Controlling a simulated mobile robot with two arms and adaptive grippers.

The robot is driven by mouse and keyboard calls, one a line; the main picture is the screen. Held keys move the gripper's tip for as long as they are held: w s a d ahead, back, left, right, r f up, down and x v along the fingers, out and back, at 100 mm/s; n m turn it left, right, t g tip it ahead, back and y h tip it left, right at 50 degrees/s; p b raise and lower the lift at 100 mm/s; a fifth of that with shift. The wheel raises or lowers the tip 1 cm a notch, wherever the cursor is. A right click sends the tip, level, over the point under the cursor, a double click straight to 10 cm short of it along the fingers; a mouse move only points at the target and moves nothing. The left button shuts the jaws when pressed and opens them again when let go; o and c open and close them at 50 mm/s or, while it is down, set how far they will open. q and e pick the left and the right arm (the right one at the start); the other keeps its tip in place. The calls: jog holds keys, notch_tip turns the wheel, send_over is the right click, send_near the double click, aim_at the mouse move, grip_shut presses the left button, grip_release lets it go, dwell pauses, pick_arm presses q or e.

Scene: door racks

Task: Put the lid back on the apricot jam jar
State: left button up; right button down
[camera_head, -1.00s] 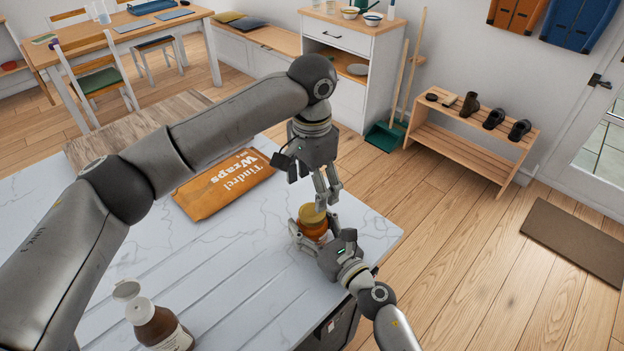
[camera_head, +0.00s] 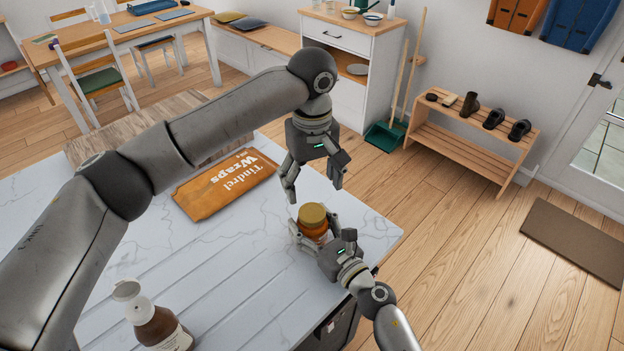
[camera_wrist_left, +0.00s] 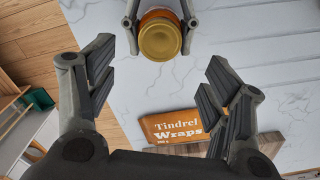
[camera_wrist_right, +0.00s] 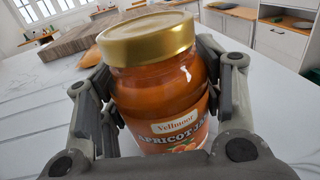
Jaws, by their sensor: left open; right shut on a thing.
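The apricot jam jar (camera_head: 313,229) stands upright on the marble counter near its right edge. It is orange, and its label shows in the right wrist view (camera_wrist_right: 182,127). The gold lid (camera_head: 312,214) sits level on top of the jar; whether it is screwed tight I cannot tell. My right gripper (camera_head: 312,240) is shut around the jar's body, with a finger on each side. My left gripper (camera_head: 314,190) is open and empty above the jar, apart from the lid. In the left wrist view the lid (camera_wrist_left: 160,39) lies beyond the spread fingers.
An orange Tindrel Wraps packet (camera_head: 227,185) lies on the counter (camera_head: 225,270) left of the jar. A brown bottle (camera_head: 157,324) stands at the front left. A wooden board (camera_head: 135,125) is at the back. Marble between bottle and jar is clear.

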aim_at(312, 212)
pick_arm(q)
notch_tip(312, 212, down, 8)
jog(key=shift+f, duration=0.1)
dwell(0.7)
